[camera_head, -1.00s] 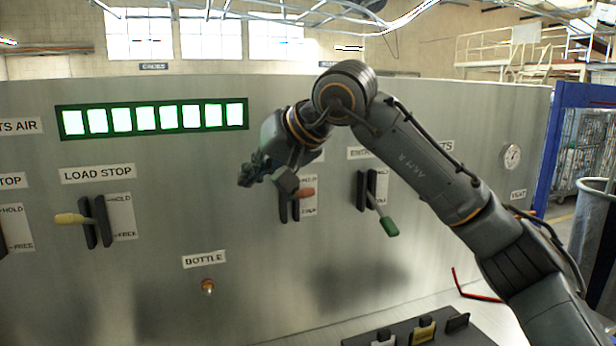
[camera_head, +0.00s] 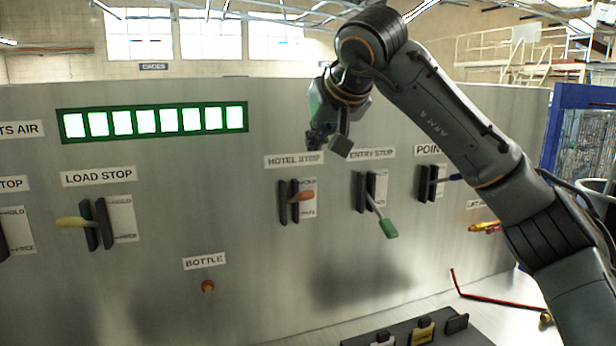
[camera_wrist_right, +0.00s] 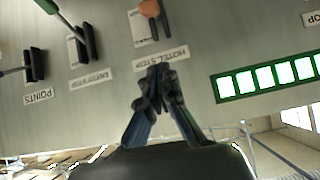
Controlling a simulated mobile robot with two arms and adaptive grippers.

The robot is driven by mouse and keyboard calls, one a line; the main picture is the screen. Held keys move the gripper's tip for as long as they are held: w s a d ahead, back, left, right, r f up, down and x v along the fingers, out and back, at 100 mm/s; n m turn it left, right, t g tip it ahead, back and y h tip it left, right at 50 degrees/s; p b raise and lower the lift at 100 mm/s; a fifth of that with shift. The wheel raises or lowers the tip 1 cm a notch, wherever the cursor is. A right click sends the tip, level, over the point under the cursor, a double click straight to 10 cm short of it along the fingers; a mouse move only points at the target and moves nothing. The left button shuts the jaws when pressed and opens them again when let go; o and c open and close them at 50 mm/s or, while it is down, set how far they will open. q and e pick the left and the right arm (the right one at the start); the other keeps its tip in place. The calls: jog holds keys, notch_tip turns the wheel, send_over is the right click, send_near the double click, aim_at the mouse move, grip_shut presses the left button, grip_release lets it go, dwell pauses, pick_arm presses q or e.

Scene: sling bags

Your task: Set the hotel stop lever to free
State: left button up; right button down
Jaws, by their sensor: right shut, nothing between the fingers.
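The hotel stop lever has an orange-red handle (camera_head: 302,196) between two black upright guides, under the HOTEL STOP label (camera_head: 294,160). Its handle sticks out about level, near the middle of its scale plate (camera_head: 309,208); the plate's words are small and blurred. My right gripper (camera_head: 318,138) is shut and empty, above the label and apart from the lever. In the right wrist view its closed fingertips (camera_wrist_right: 158,74) lie just by the label (camera_wrist_right: 162,56), and the orange handle (camera_wrist_right: 149,8) shows beyond at the top edge. My left gripper is not in view.
Right of it are the green entry stop lever (camera_head: 388,228), angled down, and the blue points lever (camera_head: 454,177). The yellow load stop lever (camera_head: 72,221) is at left. An orange knob (camera_head: 208,286) sits under BOTTLE. A green-framed indicator row (camera_head: 152,120) is above.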

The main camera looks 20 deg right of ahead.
jog(key=p, duration=0.3)
send_over(297, 198)
jog(key=d, duration=0.2)
jog(key=f, duration=0.4)
jog(key=shift+a+f, duration=0.2)
jog(key=shift+f, duration=0.1)
jog(key=f, duration=0.1)
jog(key=s+f, duration=0.1)
jog(key=f, duration=0.1)
jog(key=shift+p, duration=0.3)
jog(key=shift+s+d+f, duration=0.1)
jog(key=shift+s+f, duration=0.25)
jog(key=shift+s, duration=0.05)
jog(key=shift+f, duration=0.15)
jog(key=shift+w, duration=0.1)
